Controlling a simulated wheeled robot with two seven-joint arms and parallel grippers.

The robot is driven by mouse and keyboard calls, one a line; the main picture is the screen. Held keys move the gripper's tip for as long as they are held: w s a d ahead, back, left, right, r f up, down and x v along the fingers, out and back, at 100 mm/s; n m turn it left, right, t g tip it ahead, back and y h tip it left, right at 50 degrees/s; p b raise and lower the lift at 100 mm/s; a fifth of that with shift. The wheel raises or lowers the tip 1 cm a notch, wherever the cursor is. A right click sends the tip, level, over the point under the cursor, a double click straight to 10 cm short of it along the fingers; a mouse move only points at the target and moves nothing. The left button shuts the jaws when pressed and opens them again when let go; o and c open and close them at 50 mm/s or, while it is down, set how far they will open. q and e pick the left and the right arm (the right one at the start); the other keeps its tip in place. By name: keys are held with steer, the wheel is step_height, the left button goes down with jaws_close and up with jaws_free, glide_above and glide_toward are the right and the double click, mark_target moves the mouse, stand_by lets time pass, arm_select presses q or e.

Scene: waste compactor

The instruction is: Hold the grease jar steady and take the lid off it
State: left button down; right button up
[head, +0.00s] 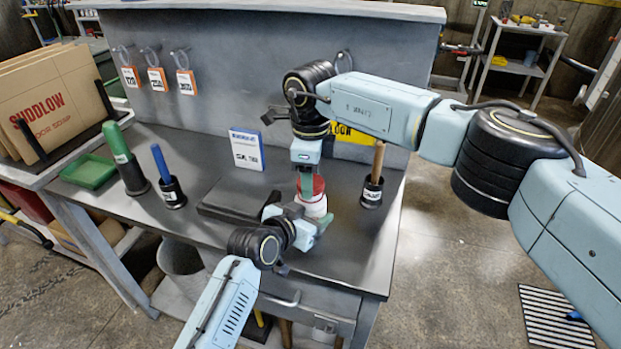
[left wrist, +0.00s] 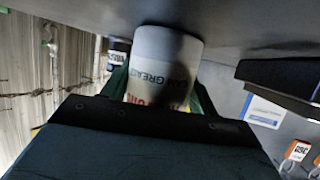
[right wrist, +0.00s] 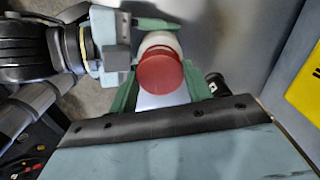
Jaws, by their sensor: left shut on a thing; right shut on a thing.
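The grease jar (head: 312,208) is white with printed lettering and stands upright near the front of the grey bench. Its round red lid (head: 319,186) sits on top, and I cannot tell whether it is loosened. My left gripper (head: 312,222) is shut around the jar's body from the front; in the left wrist view the jar (left wrist: 163,62) is between its green fingers. My right gripper (head: 308,187) comes down from above and is shut on the lid; in the right wrist view the lid (right wrist: 160,73) is between its green fingers. The fingers partly hide jar and lid.
A dark flat block (head: 232,199) lies left of the jar. A wooden-handled tool in a black holder (head: 371,191) stands close on the right. A blue-edged sign (head: 247,150), a blue-handled tool (head: 161,163), a green-handled tool (head: 117,143) and a green tray (head: 88,171) are farther left.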

steer(key=shift+r, duration=0.55)
steer(key=shift+r, duration=0.1)
steer(key=shift+r, duration=1.95)
arm_select(q)
steer(key=shift+c, duration=1.6)
jaws_free()
